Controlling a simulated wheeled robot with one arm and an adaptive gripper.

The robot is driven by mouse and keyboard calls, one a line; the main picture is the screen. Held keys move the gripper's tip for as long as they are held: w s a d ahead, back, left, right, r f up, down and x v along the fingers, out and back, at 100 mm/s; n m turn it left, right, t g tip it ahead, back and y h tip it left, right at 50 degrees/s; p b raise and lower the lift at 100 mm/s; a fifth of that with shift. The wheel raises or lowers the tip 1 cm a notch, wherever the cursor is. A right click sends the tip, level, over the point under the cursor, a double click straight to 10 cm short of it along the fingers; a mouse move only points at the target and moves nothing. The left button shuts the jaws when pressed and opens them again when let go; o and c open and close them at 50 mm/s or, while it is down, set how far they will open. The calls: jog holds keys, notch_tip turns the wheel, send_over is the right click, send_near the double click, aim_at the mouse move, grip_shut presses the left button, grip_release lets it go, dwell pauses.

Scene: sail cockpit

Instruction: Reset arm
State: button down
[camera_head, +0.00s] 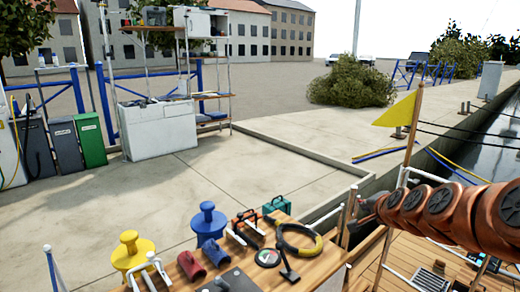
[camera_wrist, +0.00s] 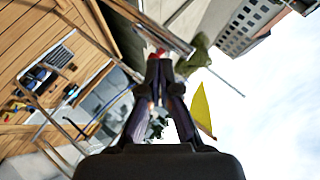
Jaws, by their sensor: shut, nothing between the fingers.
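My gripper (camera_wrist: 159,68) is in the middle of the wrist view, its dark fingers drawn together at the tips with nothing held between them. In the head view my copper-coloured arm reaches in from the right, above the wooden deck. Its far end is by the railing, and the fingers cannot be made out clearly there. A yellow flag (camera_head: 396,112) on a wooden pole stands just beyond the arm. The flag also shows right of the fingers in the wrist view (camera_wrist: 202,105), apart from them.
White railings (camera_head: 342,225) edge the deck. The concrete quay (camera_head: 270,180) beyond has wide clear space.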

jog(key=s+a+r+n+g+y+p, duration=0.1)
jog(key=s+a+r+n+g+p, duration=0.25)
jog(key=s+a+p, duration=0.5)
jog(key=s+a+r+n+g+y+p, duration=0.1)
jog(key=s+a+r+n+g+p, duration=0.35)
jog(key=s, duration=0.65)
jog(key=s+r+n+g+p, duration=0.1)
jog(key=s+g+p, duration=0.1)
jog(key=s, duration=0.6)
jog(key=s+r+n+g+h+p, duration=0.1)
jog(key=s+p, duration=0.3)
jog(key=s, duration=0.4)
jog(key=s+r+n+g+p, duration=0.2)
jog(key=s+r, duration=0.1)
jog(key=s, duration=0.5)
jog(key=shift+s+a+n+g+h+p, duration=0.15)
jog(key=shift+s+n+g+h+p, duration=0.15)
jog(key=shift+g+h+p, duration=0.1)
jog(key=shift+r, duration=0.1)
